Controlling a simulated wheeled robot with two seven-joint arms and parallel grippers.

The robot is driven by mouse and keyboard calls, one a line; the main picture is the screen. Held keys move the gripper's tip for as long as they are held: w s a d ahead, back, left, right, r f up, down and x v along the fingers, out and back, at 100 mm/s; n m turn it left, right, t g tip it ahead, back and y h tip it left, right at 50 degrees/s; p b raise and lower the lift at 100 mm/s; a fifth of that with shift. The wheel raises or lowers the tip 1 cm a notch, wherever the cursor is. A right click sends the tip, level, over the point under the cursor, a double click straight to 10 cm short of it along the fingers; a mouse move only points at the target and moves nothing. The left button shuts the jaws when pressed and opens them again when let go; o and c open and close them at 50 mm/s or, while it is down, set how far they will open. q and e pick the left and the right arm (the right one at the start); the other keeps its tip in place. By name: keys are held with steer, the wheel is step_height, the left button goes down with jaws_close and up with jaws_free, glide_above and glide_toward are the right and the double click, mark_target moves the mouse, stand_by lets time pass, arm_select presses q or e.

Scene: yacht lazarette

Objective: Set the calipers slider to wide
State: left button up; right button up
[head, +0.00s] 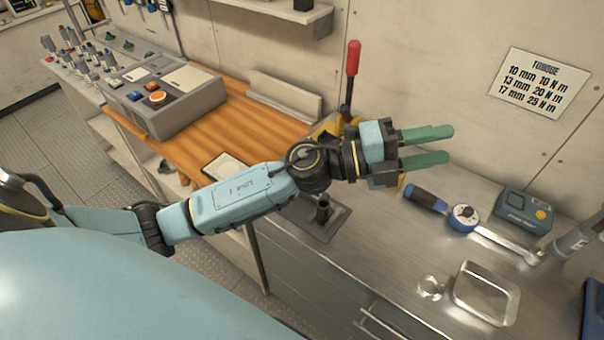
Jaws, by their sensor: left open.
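I cannot make out any calipers or their slider in the head view. My left gripper (446,146) reaches in from the left and hangs above the metal worktop (390,255). Its two green fingers point right and are apart, with nothing seen between them. A tool with a blue handle, a round dial and a long metal shaft (500,241) lies on the worktop, below and to the right of the gripper. My right gripper is not in view.
A teal box with a yellow button (523,211) and a shallow metal tray (485,293) are at the right. A red-handled lever (351,62) stands behind my left wrist. A control console (160,97) sits on the wooden bench. A torque sign (541,83) is on the wall.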

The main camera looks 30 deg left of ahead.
arm_select(q)
step_height(320, 180, down, 4)
steer(key=s+d+f+m+g+y, duration=0.1)
steer(key=s+m+g+y, duration=0.1)
steer(key=m+g, duration=0.6)
steer(key=m+g+y+p, duration=0.2)
steer(key=m+g+y, duration=0.1)
steer(key=y, duration=1.3)
glide_above(306, 198)
steer(key=w+a, duration=0.2)
steer(key=a, duration=0.1)
step_height(306, 198, down, 18)
steer(key=shift+w+d+r, duration=0.1)
steer(key=shift+w+d, duration=0.05)
steer(key=shift+f, duration=0.8)
steer(key=shift+c, duration=0.3)
steer(key=shift+n, duration=0.3)
jaws_close()
